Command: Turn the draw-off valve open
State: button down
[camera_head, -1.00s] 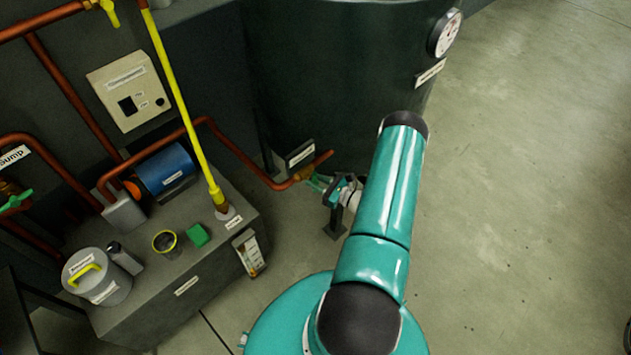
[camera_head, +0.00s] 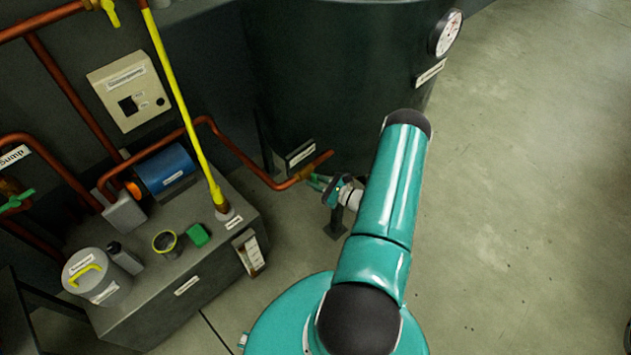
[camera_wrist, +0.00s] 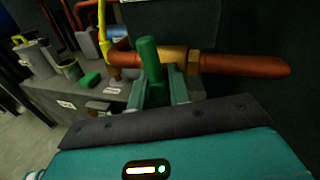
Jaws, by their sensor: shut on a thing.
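The draw-off valve shows in the wrist view as a brass body (camera_wrist: 172,60) on a copper pipe, with a green lever handle (camera_wrist: 150,62). The handle stands up from between the two fingers of my gripper (camera_wrist: 160,92), which are shut on it. In the head view my gripper (camera_head: 318,182) is at the valve, at the foot of the dark tank, and my arm partly covers the area. The exact contact is small and partly hidden there.
The dark tank (camera_head: 340,80) stands right behind the valve, with a dial gauge (camera_head: 446,33). A copper pipe (camera_head: 240,157) runs left to a blue motor (camera_head: 165,170) on a grey bench (camera_head: 150,310). A label plate (camera_head: 300,154) sits just above the valve. Open floor (camera_head: 520,200) lies to the right.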

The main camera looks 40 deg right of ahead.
jog(key=n+g, duration=0.1)
jog(key=n, duration=0.3)
jog(key=shift+a+h, duration=0.15)
jog(key=shift+h, duration=0.15)
jog(key=n+h, duration=0.1)
jog(key=n, duration=0.2)
jog(key=shift+a+n+g, duration=0.15)
jog(key=shift+n+g, duration=0.15)
jog(key=n+h, duration=0.1)
jog(key=n, duration=0.1)
jog(key=shift+f+n, duration=0.1)
jog(key=shift+n, duration=0.3)
jog(key=shift+s+a+f+n+h, duration=0.1)
jog(key=shift+n+h, duration=0.7)
jog(key=shift+n, duration=0.7)
jog(key=c, duration=1.6)
grip_release()
jog(key=shift+c, duration=0.2)
jog(key=v, duration=1.3)
jog(key=shift+s+r, duration=0.3)
jog(key=shift+r, duration=0.05)
